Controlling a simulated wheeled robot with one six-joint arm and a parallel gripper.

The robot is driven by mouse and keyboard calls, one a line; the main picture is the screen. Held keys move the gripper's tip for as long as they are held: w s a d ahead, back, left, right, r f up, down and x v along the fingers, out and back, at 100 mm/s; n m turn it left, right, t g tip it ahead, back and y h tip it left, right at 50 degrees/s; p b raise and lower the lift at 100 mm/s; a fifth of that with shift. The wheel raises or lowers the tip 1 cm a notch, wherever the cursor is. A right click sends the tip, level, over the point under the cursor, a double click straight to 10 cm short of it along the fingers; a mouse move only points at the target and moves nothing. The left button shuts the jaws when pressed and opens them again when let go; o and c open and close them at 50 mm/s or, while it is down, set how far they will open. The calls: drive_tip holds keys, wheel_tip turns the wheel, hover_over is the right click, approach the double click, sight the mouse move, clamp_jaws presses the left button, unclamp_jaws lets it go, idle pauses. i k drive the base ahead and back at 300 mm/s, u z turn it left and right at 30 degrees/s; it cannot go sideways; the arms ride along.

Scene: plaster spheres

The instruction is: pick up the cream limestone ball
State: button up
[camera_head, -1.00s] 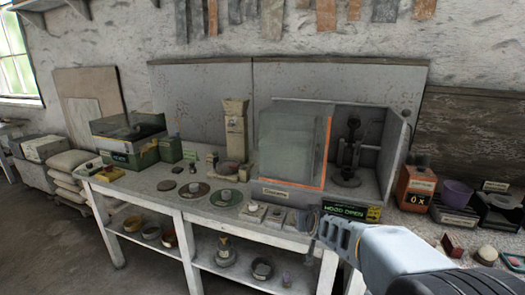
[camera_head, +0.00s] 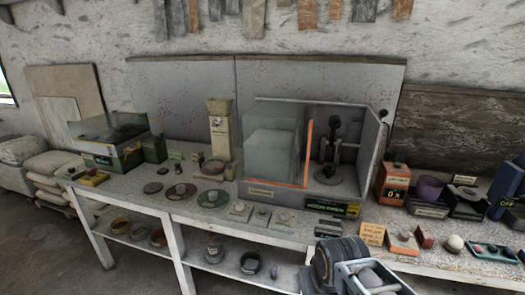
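A cream, rounded ball (camera_head: 454,242) sits on the bench at the right, just left of a green-edged tray; it looks like the limestone ball, but the material is hard to tell at this size.
A glass-fronted cabinet (camera_head: 275,145) with an orange edge stands on the bench (camera_head: 150,201). An orange box (camera_head: 393,184), a purple bowl (camera_head: 429,188) and a green-edged tray (camera_head: 490,253) stand to its right.

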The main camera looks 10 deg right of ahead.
sight(454, 242)
drive_tip(key=z, duration=1.75)
